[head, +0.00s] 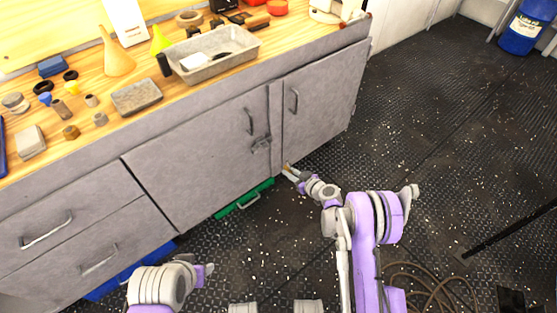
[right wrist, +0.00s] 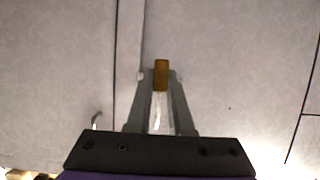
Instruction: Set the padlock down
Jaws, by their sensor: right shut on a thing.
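My right gripper (head: 291,173) is low in front of the grey cabinet, close to its doors, and also shows in the right wrist view (right wrist: 160,82). It is shut on the padlock (right wrist: 161,74), whose brass-coloured end sticks out between the fingertips. A pale, shiny part lies back between the fingers. In the head view the padlock is tiny and mostly hidden by the gripper. My left gripper (head: 206,271) is at the bottom left, away from the cabinet; its fingers are too unclear to read.
The grey cabinet (head: 190,160) has doors with a hasp (head: 262,142) and handles. Its wooden top holds a grey tray (head: 215,72), a funnel (head: 116,55) and several small items. A green case (head: 245,199) lies at its foot. The dark deck (head: 430,130) to the right is mostly clear.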

